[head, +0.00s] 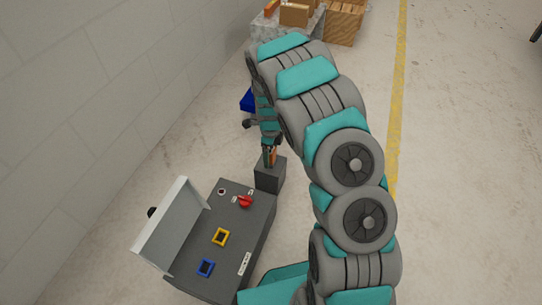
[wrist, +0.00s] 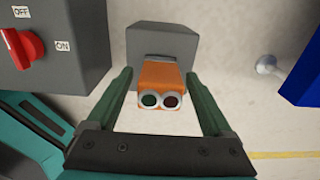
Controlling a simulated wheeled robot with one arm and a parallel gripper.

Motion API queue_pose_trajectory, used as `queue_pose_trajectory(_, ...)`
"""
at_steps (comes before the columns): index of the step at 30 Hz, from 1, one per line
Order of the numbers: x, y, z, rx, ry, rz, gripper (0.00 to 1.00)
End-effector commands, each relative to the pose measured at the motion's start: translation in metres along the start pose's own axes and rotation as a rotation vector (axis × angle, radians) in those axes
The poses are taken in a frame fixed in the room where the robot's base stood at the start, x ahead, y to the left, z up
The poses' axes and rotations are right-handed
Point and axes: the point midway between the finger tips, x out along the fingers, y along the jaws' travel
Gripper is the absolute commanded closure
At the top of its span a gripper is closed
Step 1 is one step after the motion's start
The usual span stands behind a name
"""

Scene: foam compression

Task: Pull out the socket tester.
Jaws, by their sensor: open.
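The socket tester is an orange block with a green and a red round light on its end (wrist: 161,78). It sits against a dark grey box (wrist: 168,42), which stands beside the panel in the head view (head: 268,180). In the head view only a sliver of orange tester (head: 273,157) shows, the rest being hidden by my gripper. My gripper (wrist: 159,76) is open, with one green finger on each side of the tester. Gaps show between both fingers and the tester. In the head view my gripper (head: 269,154) points down over the grey box.
A dark panel (head: 229,239) with a raised light lid (head: 172,228) lies left of the grey box. It carries a red switch (head: 244,202), a yellow frame (head: 220,237) and a blue frame (head: 206,267). A blue object (wrist: 303,75) is at right in the wrist view. Cartons (head: 341,24) stand far back.

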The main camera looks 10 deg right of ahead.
Motion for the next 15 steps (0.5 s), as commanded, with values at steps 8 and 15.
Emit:
queue_pose_trajectory(8, 0.0001, 0.0001, 0.0, 0.0, 0.0, 0.0, 0.4)
queue_pose_trajectory(15, 0.0001, 0.0001, 0.0001, 0.0, 0.0, 0.0, 0.67)
